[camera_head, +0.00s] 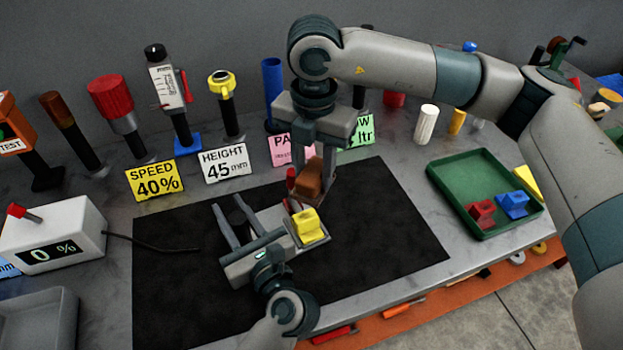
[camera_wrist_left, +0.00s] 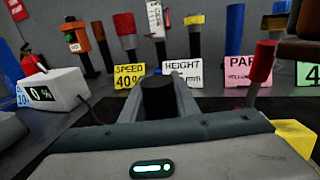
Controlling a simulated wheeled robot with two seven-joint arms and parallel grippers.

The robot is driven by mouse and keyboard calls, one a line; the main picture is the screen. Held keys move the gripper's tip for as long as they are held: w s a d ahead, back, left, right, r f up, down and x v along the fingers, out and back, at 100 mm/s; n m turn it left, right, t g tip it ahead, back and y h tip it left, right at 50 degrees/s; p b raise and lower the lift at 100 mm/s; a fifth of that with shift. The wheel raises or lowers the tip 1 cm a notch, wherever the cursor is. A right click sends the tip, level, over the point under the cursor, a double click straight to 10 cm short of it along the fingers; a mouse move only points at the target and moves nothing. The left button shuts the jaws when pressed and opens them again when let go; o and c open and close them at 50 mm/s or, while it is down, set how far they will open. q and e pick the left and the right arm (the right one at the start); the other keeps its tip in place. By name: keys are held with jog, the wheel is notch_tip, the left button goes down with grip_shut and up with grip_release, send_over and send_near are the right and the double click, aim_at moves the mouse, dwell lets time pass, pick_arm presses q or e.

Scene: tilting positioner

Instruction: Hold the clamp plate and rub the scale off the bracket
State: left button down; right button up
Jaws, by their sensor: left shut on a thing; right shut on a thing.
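My left gripper (camera_head: 238,215) reaches in from the bottom of the head view. Its fingers are shut on a dark round grip (camera_wrist_left: 158,97), which shows between them in the left wrist view. A light grey plate (camera_head: 272,217), seemingly the clamp plate, lies beside it, partly hidden by the gripper. The yellow bracket (camera_head: 311,226) sits at the plate's right end. My right gripper (camera_head: 311,172) points down from above and is shut on a brown block (camera_head: 309,180) just behind the bracket. I cannot tell whether block and bracket touch. No scale is distinguishable on the bracket.
A red-tipped post (camera_head: 291,178) stands close to the brown block. A black mat (camera_head: 390,225) lies beneath. Signs and upright tools line the back. A green tray (camera_head: 450,182) with red and blue pieces is at right; a white box reading 0 % (camera_head: 52,235) is at left.

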dwell(0.3)
jog(key=shift+f, duration=3.45)
jog(key=shift+s+a+f, duration=0.15)
jog(key=shift+s+a, duration=0.1)
jog(key=shift+a, duration=0.35)
jog(key=shift+s+a+f, duration=0.2)
jog(key=shift+a, duration=0.4)
jog(key=shift+s+a+f, duration=0.15)
jog(key=shift+s+a, duration=0.1)
jog(key=shift+a, duration=0.35)
pick_arm(q)
jog(key=shift+r, duration=0.1)
pick_arm(e)
jog(key=shift+w+d, duration=0.3)
jog(key=shift+d, duration=0.6)
jog(key=shift+w+d, duration=0.3)
jog(key=shift+d, duration=0.55)
jog(key=shift+w+d+r, duration=0.1)
jog(key=shift+r, duration=3.85)
